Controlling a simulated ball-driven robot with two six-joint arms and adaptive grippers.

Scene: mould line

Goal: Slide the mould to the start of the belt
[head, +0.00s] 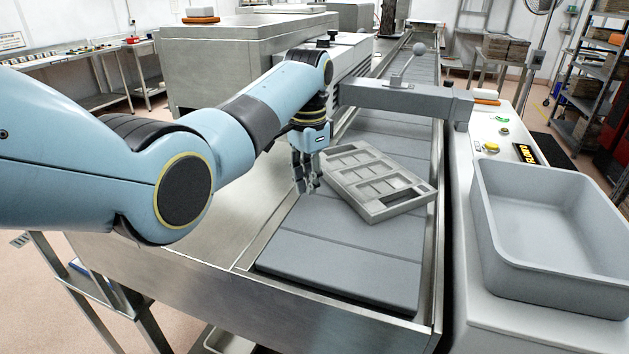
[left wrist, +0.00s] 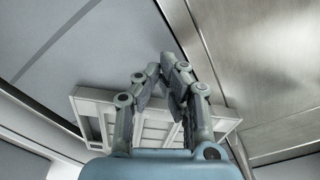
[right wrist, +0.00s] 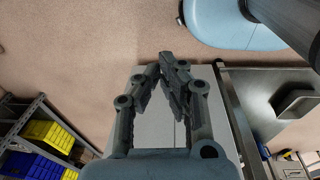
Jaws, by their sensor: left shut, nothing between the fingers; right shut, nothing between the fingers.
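The mould (head: 375,182) is a light grey rectangular tray with several shallow square cells. It lies askew on the grey belt (head: 343,256), a little short of the grey crossbar. In the left wrist view the mould (left wrist: 92,104) shows partly behind the fingers. My left gripper (head: 308,188) is shut and empty, pointing down beside the mould's left edge. Whether it touches the mould I cannot tell. My right gripper (right wrist: 168,62) is shut and empty in the right wrist view, away from the mould, and is not seen in the head view.
A grey crossbar (head: 400,97) spans the belt beyond the mould. A deep grey bin (head: 548,285) stands on the white control housing at the right, near a yellow button (head: 491,147). A steel ledge (head: 215,240) runs along the belt's left. The belt's near end is clear.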

